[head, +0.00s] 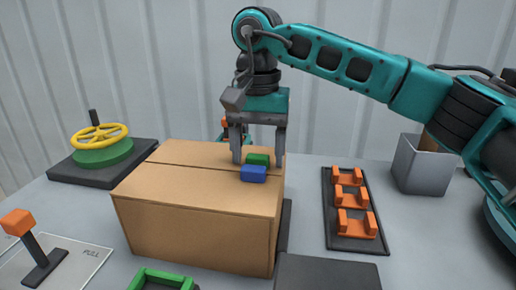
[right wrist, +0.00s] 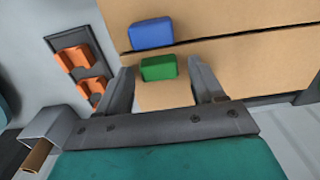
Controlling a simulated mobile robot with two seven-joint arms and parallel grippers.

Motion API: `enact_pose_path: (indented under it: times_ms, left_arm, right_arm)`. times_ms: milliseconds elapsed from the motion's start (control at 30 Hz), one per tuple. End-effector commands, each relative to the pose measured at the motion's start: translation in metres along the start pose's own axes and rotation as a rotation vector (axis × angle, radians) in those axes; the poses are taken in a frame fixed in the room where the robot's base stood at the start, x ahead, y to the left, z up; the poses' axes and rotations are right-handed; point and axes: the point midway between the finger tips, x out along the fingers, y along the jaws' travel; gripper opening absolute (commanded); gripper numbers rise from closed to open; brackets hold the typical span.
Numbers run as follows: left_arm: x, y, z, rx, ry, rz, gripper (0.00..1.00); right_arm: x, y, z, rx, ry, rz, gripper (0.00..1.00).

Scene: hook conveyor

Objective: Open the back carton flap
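The brown cardboard carton (head: 200,225) stands on the table with its top flaps lying flat, meeting at a seam. The back flap (head: 190,154) carries a green tab (head: 258,159) close to the seam; the front flap (head: 190,192) carries a blue tab (head: 253,174) just across it. My right gripper (head: 257,150) points down over the back flap, open, with one finger on each side of the green tab. In the right wrist view the green tab (right wrist: 158,68) shows between the spread fingers, with gaps, and the blue tab (right wrist: 151,33) beyond. My left gripper is not in view.
A yellow handwheel (head: 99,136) stands at the back left, and an orange-topped lever (head: 18,222) at the front left. A dark rack with orange holders (head: 352,200) and a grey bin (head: 422,165) are to the right. A green-framed object (head: 160,278) is in front.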

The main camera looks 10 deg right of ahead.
Motion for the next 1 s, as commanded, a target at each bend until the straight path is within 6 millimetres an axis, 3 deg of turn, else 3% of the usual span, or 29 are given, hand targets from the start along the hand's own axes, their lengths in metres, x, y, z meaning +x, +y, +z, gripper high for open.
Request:
enact_pose_path:
  times_ms: [67,700,1000]
  left_arm:
    - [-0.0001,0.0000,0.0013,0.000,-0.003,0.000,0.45]
    - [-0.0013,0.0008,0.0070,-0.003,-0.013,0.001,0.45]
    - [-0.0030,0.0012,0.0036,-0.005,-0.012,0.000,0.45]
  right_arm:
    - [-0.0002,0.0001,0.0000,0.000,0.000,0.000,0.60]
    - [-0.0005,0.0001,0.0000,0.000,0.000,0.001,0.00]
    - [-0.0026,-0.0006,-0.0017,0.000,0.000,0.001,0.00]
